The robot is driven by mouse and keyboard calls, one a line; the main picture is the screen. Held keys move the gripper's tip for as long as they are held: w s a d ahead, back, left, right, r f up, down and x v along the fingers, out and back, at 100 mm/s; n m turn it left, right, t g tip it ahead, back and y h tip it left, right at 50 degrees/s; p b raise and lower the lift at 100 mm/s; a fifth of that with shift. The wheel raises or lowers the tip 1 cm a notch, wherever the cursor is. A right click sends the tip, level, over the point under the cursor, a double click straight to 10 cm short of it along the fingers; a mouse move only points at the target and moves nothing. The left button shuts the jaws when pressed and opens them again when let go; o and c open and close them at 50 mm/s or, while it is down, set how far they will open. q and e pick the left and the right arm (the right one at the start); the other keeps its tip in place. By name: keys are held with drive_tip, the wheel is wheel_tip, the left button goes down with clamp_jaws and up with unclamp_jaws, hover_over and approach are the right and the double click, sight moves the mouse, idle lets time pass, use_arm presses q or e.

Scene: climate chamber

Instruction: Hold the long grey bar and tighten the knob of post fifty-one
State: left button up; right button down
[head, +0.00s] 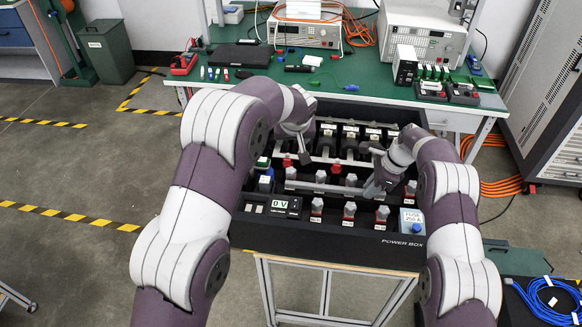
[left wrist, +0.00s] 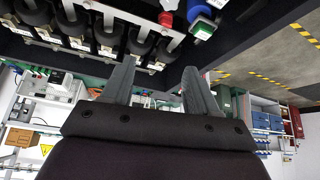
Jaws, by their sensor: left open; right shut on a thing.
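The long grey bar (head: 325,187) lies across the middle row of posts in the black power box (head: 300,235). My right gripper (head: 372,189) is shut on the bar near its right end. My left gripper (head: 304,160) is open and empty above the left part of the box, behind the bar. Its two spread fingers show in the left wrist view (left wrist: 158,92), with nothing between them. Grey knobs stand along the middle row (head: 320,177) and front row (head: 349,210). The post labels are too small to read, so I cannot tell which is fifty-one.
A display (head: 281,204) reading 0 V and a fuse block (head: 411,222) sit at the box's front corners. Black cylinders (head: 348,143) stand in the back row. A green bench (head: 330,85) with instruments stands behind. A blue cable coil (head: 548,300) lies at lower right.

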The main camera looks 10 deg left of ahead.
sight(291, 171)
use_arm(q)
drive_tip(key=shift+n+g, duration=0.3)
drive_tip(key=shift+g, duration=0.5)
drive_tip(key=f, duration=1.2)
drive_tip(key=shift+w+a+f, duration=0.25)
drive_tip(key=shift+w+a, duration=0.05)
drive_tip(key=shift+w, duration=0.1)
drive_tip(key=c, duration=1.1)
